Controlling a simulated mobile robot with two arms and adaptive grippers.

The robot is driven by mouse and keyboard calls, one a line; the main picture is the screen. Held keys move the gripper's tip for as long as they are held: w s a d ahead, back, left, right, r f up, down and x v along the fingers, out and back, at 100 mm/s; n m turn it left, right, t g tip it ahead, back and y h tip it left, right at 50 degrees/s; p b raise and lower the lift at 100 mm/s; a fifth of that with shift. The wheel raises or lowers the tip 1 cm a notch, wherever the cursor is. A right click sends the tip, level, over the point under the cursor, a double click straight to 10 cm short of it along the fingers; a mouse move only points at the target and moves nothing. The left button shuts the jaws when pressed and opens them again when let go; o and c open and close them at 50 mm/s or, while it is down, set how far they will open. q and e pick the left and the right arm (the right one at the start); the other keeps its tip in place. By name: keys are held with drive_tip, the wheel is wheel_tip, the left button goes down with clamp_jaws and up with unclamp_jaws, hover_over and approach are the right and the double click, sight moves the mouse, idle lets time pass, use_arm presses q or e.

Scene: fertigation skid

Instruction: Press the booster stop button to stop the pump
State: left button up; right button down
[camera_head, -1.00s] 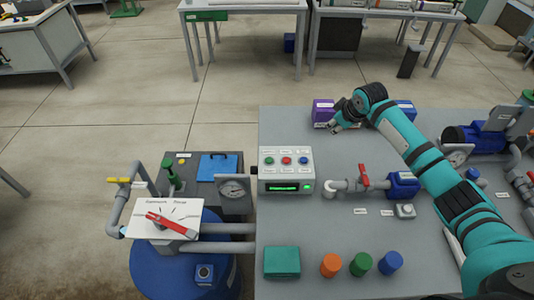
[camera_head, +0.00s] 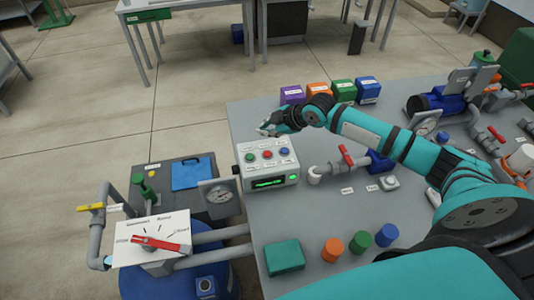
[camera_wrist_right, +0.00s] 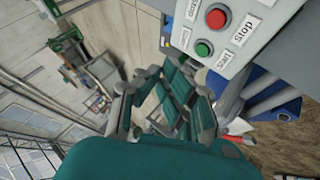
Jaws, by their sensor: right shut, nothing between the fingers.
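The control box (camera_head: 266,164) is white, with green, red and blue buttons on its sloped top and a lit green display on its front. Its red button (camera_head: 267,154) sits between the green and blue ones. In the right wrist view the red button (camera_wrist_right: 216,18) carries the label "Stop" and the green button (camera_wrist_right: 203,49) the label "Start". My right gripper (camera_head: 266,129) is shut and empty, just behind the box and apart from the red button. Its fingers also show in the right wrist view (camera_wrist_right: 200,108). My left gripper is not in view.
Purple, orange, green and blue boxes (camera_head: 318,89) stand behind my right arm. A pipe with a red-handled valve (camera_head: 346,155) is right of the control box. A teal box (camera_head: 284,256) and several coloured caps lie at the front. A selector plate (camera_head: 152,240) stands left.

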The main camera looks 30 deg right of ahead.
drive_tip(key=b, duration=0.6)
hover_over(266, 155)
wheel_tip(266, 155, down, 7)
drive_tip(key=shift+f, duration=0.2)
drive_tip(key=shift+f+b, duration=0.4)
drive_tip(key=shift+f, duration=0.2)
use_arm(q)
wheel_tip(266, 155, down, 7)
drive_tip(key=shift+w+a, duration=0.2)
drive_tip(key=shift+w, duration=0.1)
use_arm(e)
drive_tip(key=shift+f, duration=0.15)
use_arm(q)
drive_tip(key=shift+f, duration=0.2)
use_arm(e)
drive_tip(key=shift+f, duration=0.3)
